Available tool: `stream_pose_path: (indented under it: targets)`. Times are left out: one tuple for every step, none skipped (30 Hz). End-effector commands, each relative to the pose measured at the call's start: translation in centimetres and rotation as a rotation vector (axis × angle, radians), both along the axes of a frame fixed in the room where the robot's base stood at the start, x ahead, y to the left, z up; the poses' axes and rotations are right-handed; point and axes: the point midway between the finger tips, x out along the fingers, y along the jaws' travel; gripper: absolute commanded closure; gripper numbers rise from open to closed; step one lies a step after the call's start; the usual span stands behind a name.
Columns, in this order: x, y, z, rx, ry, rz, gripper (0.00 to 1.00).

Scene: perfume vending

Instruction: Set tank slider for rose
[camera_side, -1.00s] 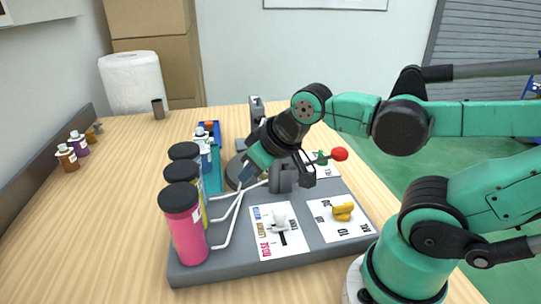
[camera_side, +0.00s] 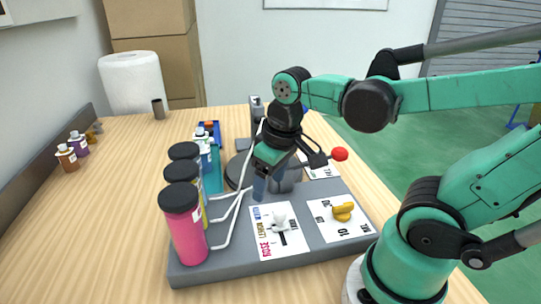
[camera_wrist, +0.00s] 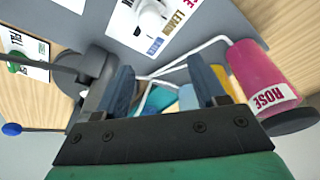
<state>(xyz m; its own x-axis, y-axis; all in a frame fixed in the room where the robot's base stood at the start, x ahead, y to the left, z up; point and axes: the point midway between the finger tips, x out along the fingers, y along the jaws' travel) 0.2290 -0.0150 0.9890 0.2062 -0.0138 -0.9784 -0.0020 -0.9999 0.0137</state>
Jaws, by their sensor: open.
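The tank slider (camera_side: 281,222) is a white knob on a white card (camera_side: 269,247) labelled ROSE, LEMON and a third blue word. In the side view it sits near the upper part of its dark slot, whose lower part shows below it. The knob also shows at the top of the wrist view (camera_wrist: 152,17). The pink rose tank (camera_side: 186,230) stands at the front left of the grey base. My gripper (camera_side: 260,187) is open and points down, above and behind the card. Its two blue-grey fingers (camera_wrist: 165,90) are apart with nothing gripped.
A yellow knob (camera_side: 342,212) on a numbered card stands right of the slider. A red-tipped lever (camera_side: 339,154) sticks out behind it. White tubes (camera_side: 232,215) run beside the tanks. A yellow tank (camera_side: 183,179) stands behind the pink one.

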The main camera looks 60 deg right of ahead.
Motion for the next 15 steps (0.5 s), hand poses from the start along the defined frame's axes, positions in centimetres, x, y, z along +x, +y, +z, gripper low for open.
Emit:
stream_pose_path:
  targets:
    - [-0.4,-0.3,-0.1,0.003,0.071,-0.002,0.36]
    - [-0.7,-0.4,-0.1,0.006,0.111,-0.002,0.36]
    - [-1.1,-0.5,-0.1,0.009,0.152,-0.002,0.36]
    - [-1.3,-0.6,-0.1,0.011,0.176,-0.001,0.36]
    - [-1.4,-0.6,-0.2,0.012,0.194,-0.001,0.36]
    - [-1.6,-0.6,-0.3,0.014,0.206,0.0,0.36]
    - [-1.6,-0.6,-0.5,0.014,0.211,0.0,0.36]
    - [-1.6,-0.6,-0.7,0.014,0.213,0.001,0.36]
    - [-1.6,-0.6,-1.0,0.014,0.212,0.001,0.36]
    - [-1.6,-0.6,-1.3,0.014,0.211,0.001,0.36]
    - [-1.6,-0.6,-1.6,0.013,0.21,0.001,0.36]
    - [-1.6,-0.6,-2.1,0.013,0.21,0.0,0.36]
    - [-1.6,-0.6,-2.4,0.013,0.209,0.0,0.36]
    - [-1.6,-0.6,-2.8,0.013,0.209,0.0,0.36]
    - [-1.6,-0.6,-3.2,0.012,0.208,0.0,0.36]
